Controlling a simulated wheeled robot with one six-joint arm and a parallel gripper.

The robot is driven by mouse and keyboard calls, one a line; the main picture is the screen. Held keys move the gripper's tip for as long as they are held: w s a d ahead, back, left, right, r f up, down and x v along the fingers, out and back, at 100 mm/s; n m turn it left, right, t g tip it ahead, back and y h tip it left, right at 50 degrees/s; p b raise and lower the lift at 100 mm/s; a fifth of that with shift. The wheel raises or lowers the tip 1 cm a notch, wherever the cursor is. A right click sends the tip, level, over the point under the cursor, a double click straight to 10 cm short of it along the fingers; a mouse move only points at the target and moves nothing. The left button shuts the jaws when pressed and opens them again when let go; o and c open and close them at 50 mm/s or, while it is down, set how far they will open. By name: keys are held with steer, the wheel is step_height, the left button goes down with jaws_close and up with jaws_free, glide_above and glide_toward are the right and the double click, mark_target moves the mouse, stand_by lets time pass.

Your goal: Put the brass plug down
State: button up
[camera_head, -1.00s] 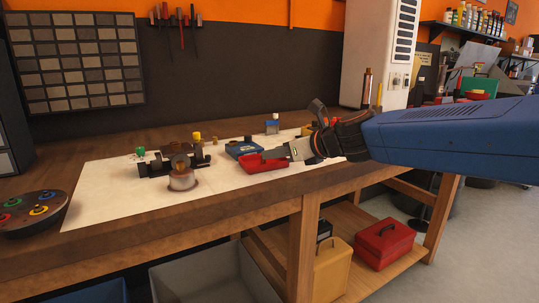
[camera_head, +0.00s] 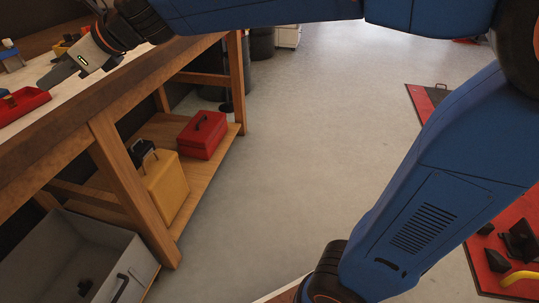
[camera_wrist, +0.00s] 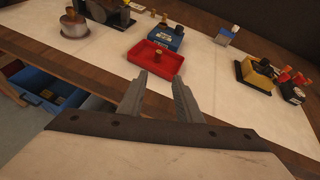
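A small brass plug (camera_wrist: 158,53) stands in a shallow red tray (camera_wrist: 140,56) on the workbench in the wrist view. The tray also shows at the left edge of the head view (camera_head: 32,103), with a brownish piece in it. My gripper (camera_wrist: 160,75) is open, its two grey fingers apart with nothing seen between them. The fingertips are at the tray's near side in the wrist view, with the plug beyond them. In the head view my gripper (camera_head: 58,75) is just right of the tray.
A blue box (camera_wrist: 168,36) stands behind the tray. Below the bench are a grey bin (camera_head: 70,245), a yellow box (camera_head: 166,185) and a red toolbox (camera_head: 203,135).

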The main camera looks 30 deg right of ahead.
steer(key=s+d+f+n+h, duration=0.4)
steer(key=s+d+f+n, duration=0.3)
steer(key=d, duration=0.7)
steer(key=s+d+f+n+g+h, duration=0.1)
steer(key=s+d+f+n+h, duration=0.2)
steer(key=s+d+f+n, duration=0.4)
steer(key=s+d+f+n+h, duration=0.4)
steer(key=s+d+f+n, duration=0.4)
steer(key=d, duration=1.4)
step_height(320, 180, down, 3)
steer(key=shift+s+h, duration=0.3)
steer(key=shift+s, duration=0.85)
